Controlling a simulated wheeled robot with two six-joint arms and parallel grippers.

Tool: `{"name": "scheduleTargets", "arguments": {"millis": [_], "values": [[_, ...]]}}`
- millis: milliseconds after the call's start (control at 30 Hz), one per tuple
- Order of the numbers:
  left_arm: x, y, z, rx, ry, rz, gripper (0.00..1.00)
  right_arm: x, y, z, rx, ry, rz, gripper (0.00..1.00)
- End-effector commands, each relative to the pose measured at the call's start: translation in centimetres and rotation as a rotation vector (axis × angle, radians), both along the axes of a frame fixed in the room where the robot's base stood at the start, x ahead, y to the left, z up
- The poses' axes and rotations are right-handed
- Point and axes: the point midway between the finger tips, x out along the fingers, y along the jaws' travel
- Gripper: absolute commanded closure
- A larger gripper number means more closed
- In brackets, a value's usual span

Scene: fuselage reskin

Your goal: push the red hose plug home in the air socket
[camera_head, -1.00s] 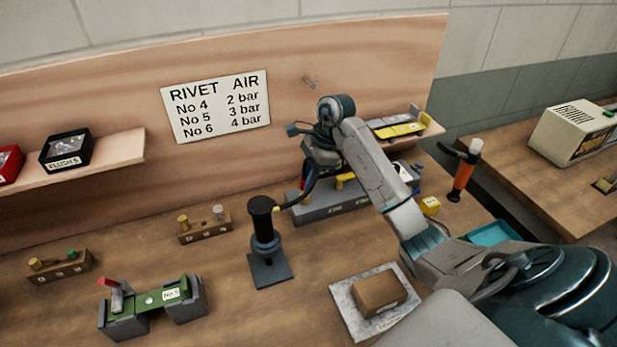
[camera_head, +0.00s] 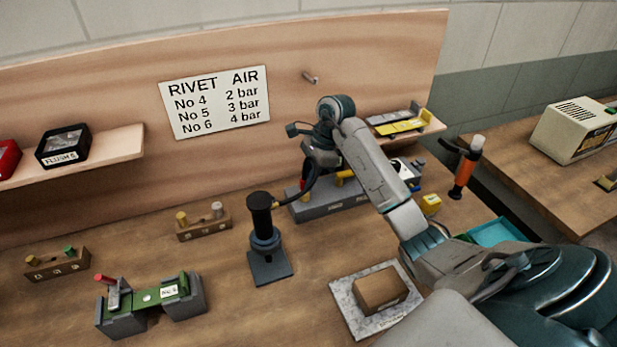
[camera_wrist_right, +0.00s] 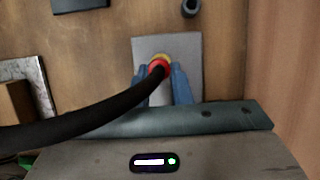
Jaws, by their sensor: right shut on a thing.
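My right gripper (camera_wrist_right: 161,80) is shut on the red hose plug (camera_wrist_right: 158,71), with one blue finger on each side of it. A yellow ring (camera_wrist_right: 160,57) shows right at the plug, over a grey plate. I take it for the air socket; how deep the plug sits cannot be told. In the head view a bit of the red plug (camera_head: 303,184) shows at the left end of the grey block (camera_head: 330,208), below my wrist. The black hose (camera_wrist_right: 85,118) runs from the plug to the black upright tool (camera_head: 262,222). My left gripper is out of view.
Behind are the wooden back panel (camera_head: 120,85) and a shelf with a yellow tray (camera_head: 405,124). An orange-handled tool (camera_head: 463,175) stands right.

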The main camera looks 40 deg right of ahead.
Motion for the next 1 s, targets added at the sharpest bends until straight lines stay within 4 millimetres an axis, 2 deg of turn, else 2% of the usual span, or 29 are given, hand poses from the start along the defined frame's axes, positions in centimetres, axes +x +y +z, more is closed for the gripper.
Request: {"name": "scheduleTargets", "arguments": {"millis": [767,800,900,1000], "values": [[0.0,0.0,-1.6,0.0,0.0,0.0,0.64,0.0,0.0,-1.6,0.0,0.001,0.0,1.0],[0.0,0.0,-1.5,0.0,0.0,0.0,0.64,0.0,0.0,-1.5,0.0,0.001,0.0,0.74],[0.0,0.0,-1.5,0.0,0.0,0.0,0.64,0.0,0.0,-1.5,0.0,0.001,0.0,0.56],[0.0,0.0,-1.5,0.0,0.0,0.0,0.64,0.0,0.0,-1.5,0.0,0.001,0.0,0.56]]}}
